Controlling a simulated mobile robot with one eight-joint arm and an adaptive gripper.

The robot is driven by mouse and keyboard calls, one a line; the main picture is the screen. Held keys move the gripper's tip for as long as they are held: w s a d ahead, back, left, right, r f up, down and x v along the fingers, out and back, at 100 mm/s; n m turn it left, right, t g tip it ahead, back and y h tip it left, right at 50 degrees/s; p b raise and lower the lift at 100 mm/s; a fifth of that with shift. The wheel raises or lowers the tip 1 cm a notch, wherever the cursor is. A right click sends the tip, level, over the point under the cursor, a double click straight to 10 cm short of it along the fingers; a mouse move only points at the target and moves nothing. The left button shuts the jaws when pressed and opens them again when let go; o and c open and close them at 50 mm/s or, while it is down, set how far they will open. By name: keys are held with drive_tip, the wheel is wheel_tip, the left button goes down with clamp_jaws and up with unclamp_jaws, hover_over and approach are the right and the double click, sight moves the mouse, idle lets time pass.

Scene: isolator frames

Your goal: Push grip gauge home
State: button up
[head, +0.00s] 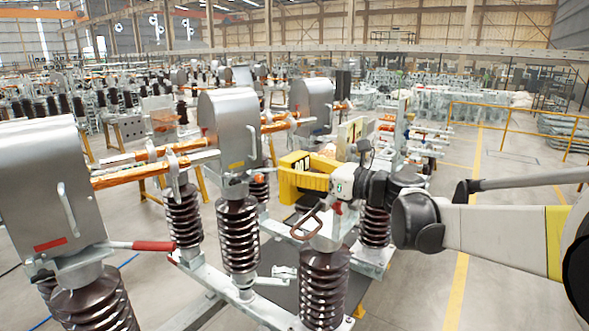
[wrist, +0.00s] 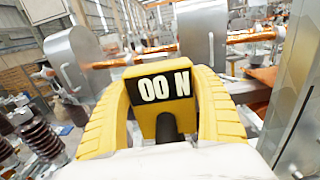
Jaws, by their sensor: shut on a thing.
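The grip gauge (head: 306,178) is a yellow body with ridged sides and a small black display, in the middle of the head view. In the wrist view the gauge (wrist: 101,122) fills the centre, and its display reads "00 N". My gripper (head: 343,187) reaches in from the right and is shut on the gauge. The fingertips are hard to make out, and the contact is partly hidden. The gauge shows among the metal housings and ribbed insulators; I cannot tell whether it touches any of them.
Grey metal housings (head: 232,128) stand on dark ribbed insulators (head: 238,235) to the left. A brown loop handle (head: 307,222) is just below the gauge. Orange-wrapped bars (head: 140,175) run between housings. Open floor (head: 500,270) with a yellow line lies to the right.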

sight(308, 161)
drive_tip(key=shift+w+d+r, duration=0.1)
drive_tip(key=shift+w+d, duration=0.7)
drive_tip(key=shift+w, duration=0.15)
drive_tip(key=shift+w+d, duration=0.75)
drive_tip(key=shift+w, duration=0.2)
drive_tip(key=o, duration=1.5)
drive_tip(key=v, duration=0.7)
drive_tip(key=shift+s+d, duration=0.15)
drive_tip(key=shift+s, duration=0.25)
